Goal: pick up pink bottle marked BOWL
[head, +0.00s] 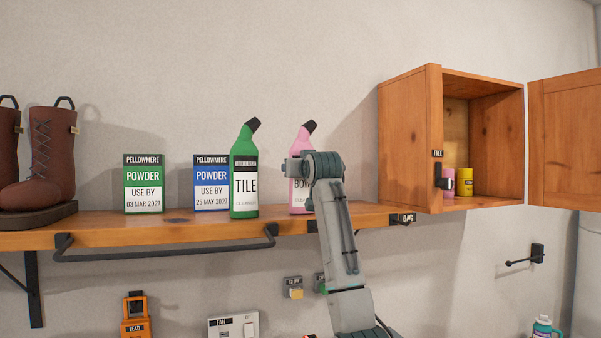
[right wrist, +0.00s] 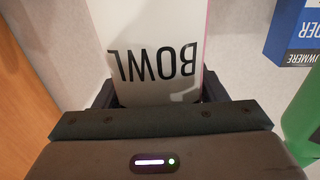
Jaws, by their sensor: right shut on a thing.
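The pink bottle marked BOWL (head: 301,139) stands upright on the wooden shelf in the head view, with a dark angled cap. My right arm hides part of its label. My right gripper (right wrist: 158,92) is shut on this bottle in the right wrist view, a finger on each side. The white label with BOWL (right wrist: 155,62) shows upside down between the fingers. I cannot see a clear gap between the bottle's base and the shelf. My left gripper is in neither view.
The green TILE bottle (head: 243,170) stands close left of the pink bottle. Powder boxes, blue (head: 211,183) and green (head: 144,184), and brown boots (head: 52,160) are further left on the shelf (head: 180,221). An open wooden cabinet (head: 408,140) holding small cans is at right.

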